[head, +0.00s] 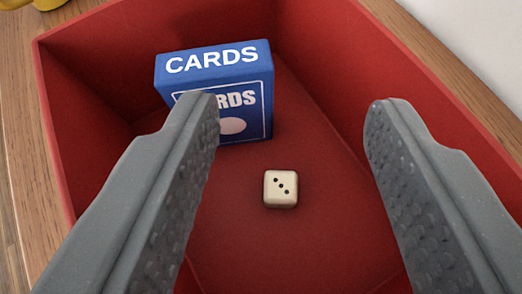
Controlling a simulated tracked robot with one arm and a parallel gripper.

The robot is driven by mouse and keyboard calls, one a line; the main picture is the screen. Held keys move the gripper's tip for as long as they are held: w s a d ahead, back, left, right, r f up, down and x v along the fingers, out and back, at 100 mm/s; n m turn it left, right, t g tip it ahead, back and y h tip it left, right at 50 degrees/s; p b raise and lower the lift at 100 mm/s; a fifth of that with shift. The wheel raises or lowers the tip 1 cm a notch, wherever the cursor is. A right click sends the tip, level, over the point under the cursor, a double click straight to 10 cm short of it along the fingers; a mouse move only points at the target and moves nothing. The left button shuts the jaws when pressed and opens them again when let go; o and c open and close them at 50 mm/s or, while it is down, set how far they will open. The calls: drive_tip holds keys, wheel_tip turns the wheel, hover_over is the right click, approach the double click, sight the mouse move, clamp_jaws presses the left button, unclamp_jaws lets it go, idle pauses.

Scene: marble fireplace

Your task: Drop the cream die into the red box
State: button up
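The cream die (281,189) is inside the red box (340,60), and its visible face shows three dark pips. It appears to lie on the box floor. My gripper (291,105) is open above the box, with its two grey fingers wide apart. The die shows between the fingers, and neither finger touches it. The fingers hide parts of the box's left and right sides.
A blue card box (215,62) marked "CARDS" stands upright inside the red box, behind the left finger. A wooden surface (18,90) shows at the left. A yellow object (42,4) is partly visible at the top left. A pale wall is at the top right.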

drive_tip(key=p+v, duration=0.3)
drive_tip(key=v, duration=1)
drive_tip(key=shift+s, duration=0.3)
drive_tip(key=shift+a+r, duration=0.1)
drive_tip(key=w+a+r+t+h, duration=0.1)
drive_tip(key=w+a+r, duration=0.2)
drive_tip(key=r, duration=0.6)
drive_tip(key=w+a+r+h, duration=0.2)
drive_tip(key=w+r, duration=0.1)
drive_tip(key=r, duration=0.6)
drive_tip(key=w+a+r+t+h, duration=0.1)
drive_tip(key=w+a+r, duration=0.15)
drive_tip(key=r, duration=0.65)
drive_tip(key=s+a+r+n+y, duration=0.1)
drive_tip(key=s+a+r+y, duration=0.2)
drive_tip(key=a+r, duration=0.6)
drive_tip(key=s+a+r+n+t+y, duration=0.1)
drive_tip(key=s+a+r+y, duration=0.2)
drive_tip(key=a, duration=1.5)
drive_tip(key=s+r, duration=0.3)
drive_tip(key=r, duration=0.4)
drive_tip(key=shift+s, duration=0.2)
